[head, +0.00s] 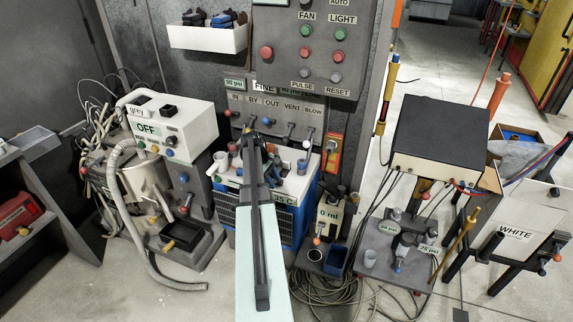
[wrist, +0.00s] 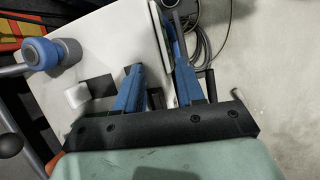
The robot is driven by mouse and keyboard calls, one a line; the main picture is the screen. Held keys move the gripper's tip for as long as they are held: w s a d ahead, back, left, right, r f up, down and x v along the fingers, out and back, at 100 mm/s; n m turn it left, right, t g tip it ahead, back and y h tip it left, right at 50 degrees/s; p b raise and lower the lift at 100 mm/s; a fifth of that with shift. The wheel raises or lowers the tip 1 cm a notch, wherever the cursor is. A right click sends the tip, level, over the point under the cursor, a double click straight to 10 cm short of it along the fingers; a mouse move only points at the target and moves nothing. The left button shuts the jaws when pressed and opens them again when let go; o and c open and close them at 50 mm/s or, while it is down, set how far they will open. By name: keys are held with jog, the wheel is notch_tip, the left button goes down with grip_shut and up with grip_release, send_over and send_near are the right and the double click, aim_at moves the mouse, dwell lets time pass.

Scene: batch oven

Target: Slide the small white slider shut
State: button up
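A small white block (wrist: 77,95), which looks like the slider, sits beside a dark square opening (wrist: 101,87) on a pale panel (wrist: 105,40) in the wrist view. My gripper (wrist: 156,62) is open, with its blue fingers apart to the right of the white block. No finger touches the block. The panel's edge and a pale strip lie behind the gap between the fingers, and I see nothing clamped. I cannot pick out the slider there.
A blue-and-grey knob (wrist: 45,53) stands left of the white block. In the head view, a control panel (head: 318,45) hangs behind, a white OFF box (head: 190,118) stands left, and a dark-topped box (head: 440,135) stands right. Cables (head: 330,290) lie on the floor.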

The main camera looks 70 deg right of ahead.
aim_at(286, 169)
jog(key=d+r+t, duration=0.1)
jog(key=d, duration=0.4)
jog(key=d+r+t, duration=0.1)
jog(key=d+t, duration=0.1)
jog(key=d, duration=0.3)
jog(key=d+r+n+t+y, duration=0.1)
jog(key=d, duration=0.5)
jog(key=shift+w+r, duration=0.2)
jog(key=shift+r, duration=0.15)
jog(key=shift+f, duration=3.75)
grip_shut()
